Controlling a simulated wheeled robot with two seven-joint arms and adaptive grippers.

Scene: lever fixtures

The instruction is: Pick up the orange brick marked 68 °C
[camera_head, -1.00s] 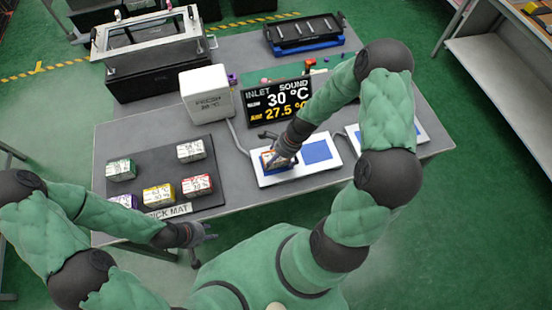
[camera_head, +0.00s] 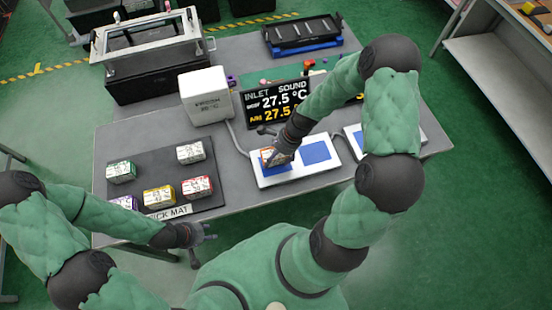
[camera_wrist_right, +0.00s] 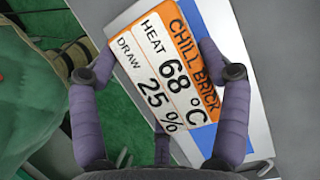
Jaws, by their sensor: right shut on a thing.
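The orange-and-white brick (camera_wrist_right: 168,70) fills the middle of the right wrist view, its label reading "CHILL BRICK", "HEAT 68 °C", "DRAW 25 %". My right gripper (camera_head: 278,157) is shut on it, with fingers on both sides. In the head view a small part of the brick (camera_head: 267,154) shows beside the fingers, at the left blue square of a white plate (camera_head: 297,177). I cannot tell whether it touches the plate. My left gripper (camera_head: 203,240) is empty and appears open, off the table's front edge.
Several bricks, including red (camera_head: 197,187), yellow (camera_head: 158,196) and green (camera_head: 121,171), sit on the dark pick mat (camera_head: 150,172). A display (camera_head: 275,103) reads 27.5 °C behind the plate. A white box (camera_head: 206,96) stands left of it. Another plate (camera_head: 354,139) is at right.

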